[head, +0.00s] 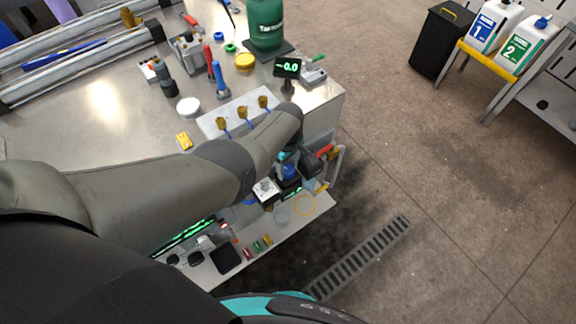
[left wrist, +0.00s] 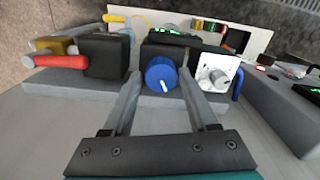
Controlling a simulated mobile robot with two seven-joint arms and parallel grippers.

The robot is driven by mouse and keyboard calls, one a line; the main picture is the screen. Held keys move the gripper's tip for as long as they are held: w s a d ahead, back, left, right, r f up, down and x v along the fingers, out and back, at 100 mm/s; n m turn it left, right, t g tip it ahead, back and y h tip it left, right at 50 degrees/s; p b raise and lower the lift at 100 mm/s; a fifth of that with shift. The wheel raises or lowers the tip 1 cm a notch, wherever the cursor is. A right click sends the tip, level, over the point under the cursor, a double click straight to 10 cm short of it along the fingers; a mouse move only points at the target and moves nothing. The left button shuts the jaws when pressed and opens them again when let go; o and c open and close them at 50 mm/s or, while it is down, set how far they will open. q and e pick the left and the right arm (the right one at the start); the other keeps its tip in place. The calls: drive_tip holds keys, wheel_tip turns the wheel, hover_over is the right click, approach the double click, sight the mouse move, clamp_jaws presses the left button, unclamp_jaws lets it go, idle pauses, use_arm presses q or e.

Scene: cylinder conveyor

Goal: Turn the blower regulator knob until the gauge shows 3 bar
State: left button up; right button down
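The blue regulator knob (left wrist: 160,73) sits on the front of a dark block in the left wrist view. It bears a white mark pointing toward the lower right. In the head view a bit of blue (head: 289,171) shows beside my left gripper (head: 287,160), which is partly hidden by its own arm. In the left wrist view my left gripper (left wrist: 160,80) is open, with one finger on each side of the knob and a small gap at each side. A small green-lit display (left wrist: 175,33) sits above the knob, its reading too small to tell. My right gripper is not in view.
A white box with a grey knob (left wrist: 214,75) stands close right of the blue knob. A dark block with a red-handled valve (left wrist: 62,62) is at left. Behind, the bench (head: 100,115) holds tools, a green cylinder (head: 266,25) and a display reading -0.0 (head: 287,67).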

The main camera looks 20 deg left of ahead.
sight(287, 169)
use_arm(q)
drive_tip(key=shift+r, duration=0.3)
wheel_tip(287, 169, up, 15)
drive_tip(key=p, duration=0.8)
drive_tip(key=shift+f, duration=0.2)
drive_tip(key=shift+s, duration=0.1)
